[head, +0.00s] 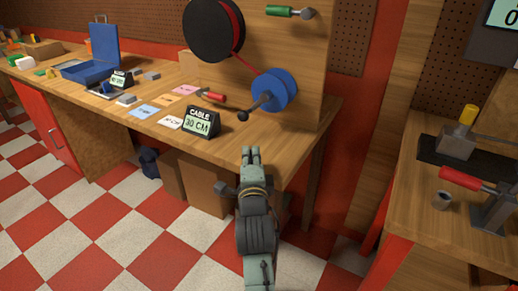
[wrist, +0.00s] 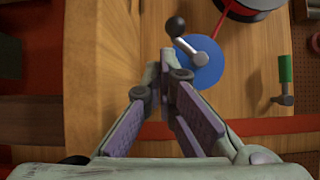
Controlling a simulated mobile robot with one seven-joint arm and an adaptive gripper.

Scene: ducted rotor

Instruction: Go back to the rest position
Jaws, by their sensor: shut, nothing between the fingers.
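My gripper (head: 250,156) is shut and empty. In the head view it is in front of the wooden workbench (head: 325,110), near its right front edge, below and right of the cable sign. In the wrist view my gripper (wrist: 162,68) shows with its fingertips together, in front of the blue wheel (wrist: 204,66) with its dark-knobbed crank. I cannot tell whether it touches the bench.
On the bench stand the "CABLE 30 CM" sign (head: 200,123), coloured cards (head: 144,111), an open blue case (head: 104,40) and a black reel (head: 205,30) with red cable. A second bench (head: 410,170) at right holds a red-handled tool (head: 468,180). Checkered floor lies open at left.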

